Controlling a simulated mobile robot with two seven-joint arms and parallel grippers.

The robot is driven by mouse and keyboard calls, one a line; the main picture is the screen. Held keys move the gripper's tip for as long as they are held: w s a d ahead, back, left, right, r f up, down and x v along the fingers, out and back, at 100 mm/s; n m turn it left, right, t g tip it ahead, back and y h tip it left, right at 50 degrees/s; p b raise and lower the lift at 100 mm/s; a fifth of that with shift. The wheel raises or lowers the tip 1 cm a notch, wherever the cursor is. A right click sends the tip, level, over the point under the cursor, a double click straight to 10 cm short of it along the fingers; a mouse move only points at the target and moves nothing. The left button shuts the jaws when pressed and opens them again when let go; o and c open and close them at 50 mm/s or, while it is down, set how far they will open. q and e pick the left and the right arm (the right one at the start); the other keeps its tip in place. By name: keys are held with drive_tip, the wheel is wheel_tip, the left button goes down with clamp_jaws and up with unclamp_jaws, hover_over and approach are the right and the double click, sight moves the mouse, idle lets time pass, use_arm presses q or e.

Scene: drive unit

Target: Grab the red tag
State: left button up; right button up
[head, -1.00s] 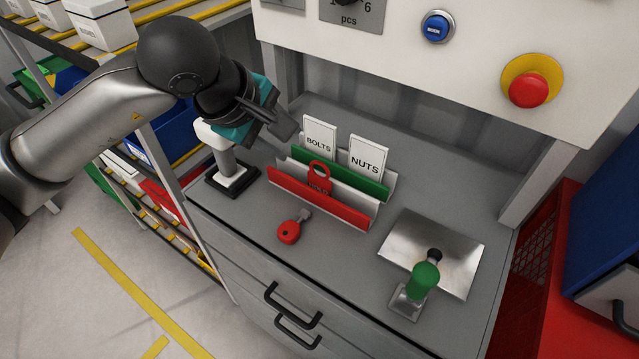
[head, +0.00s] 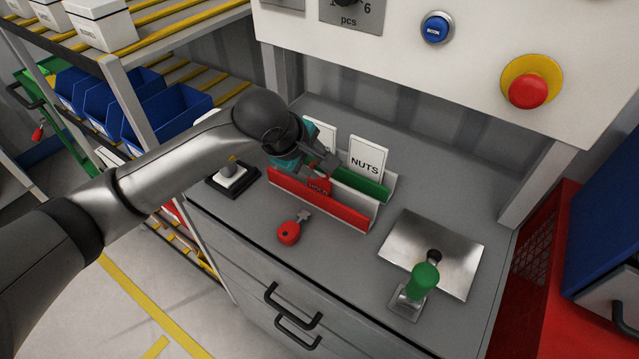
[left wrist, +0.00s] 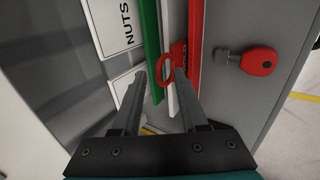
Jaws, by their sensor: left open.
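The red tag (head: 318,184) stands in the slotted card holder (head: 345,211), between its red front wall and the wall behind. In the left wrist view the tag (left wrist: 178,50) shows its ring-shaped top pointing toward my left gripper (left wrist: 168,78). The gripper is open, and its two fingers lie on either side of the ring. I cannot tell whether they touch it. In the head view my left gripper (head: 322,165) is over the holder and hides part of the tag and the BOLTS card (head: 324,131). My right gripper is in neither view.
The NUTS card (head: 367,158) stands behind the green wall. A red key (head: 289,232) lies in front of the holder. A black-and-white stand (head: 233,180) is left of it. A metal plate (head: 408,241) and green-handled tool (head: 425,279) are to the right.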

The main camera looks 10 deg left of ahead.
use_arm(q)
drive_tip(key=shift+x, duration=0.95)
drive_tip(key=shift+a, duration=0.1)
clamp_jaws()
idle(0.6)
